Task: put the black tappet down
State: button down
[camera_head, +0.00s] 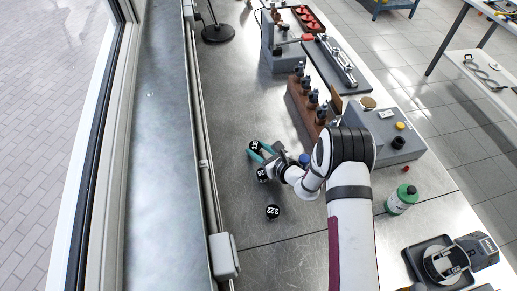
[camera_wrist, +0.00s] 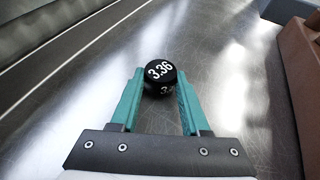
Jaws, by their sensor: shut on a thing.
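A black tappet (camera_wrist: 160,77) with white "3.36" markings sits between the teal fingertips of my gripper (camera_wrist: 160,88) in the wrist view. My gripper is shut on it. In the head view this tappet (camera_head: 254,146) shows at the tips of my gripper (camera_head: 259,149), low over the metal bench (camera_head: 232,110). I cannot tell whether its underside touches the bench. A second black tappet (camera_head: 262,174) lies just below my gripper in the picture. A third black tappet (camera_head: 272,212), marked "3.22", lies farther down on the bench.
A brown block (camera_head: 297,107) holding several dark parts stands right of my gripper. A long rail (camera_head: 204,160) runs along the left. Bench above the gripper is clear.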

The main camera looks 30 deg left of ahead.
jog(key=shift+c, duration=1.9)
grip_release()
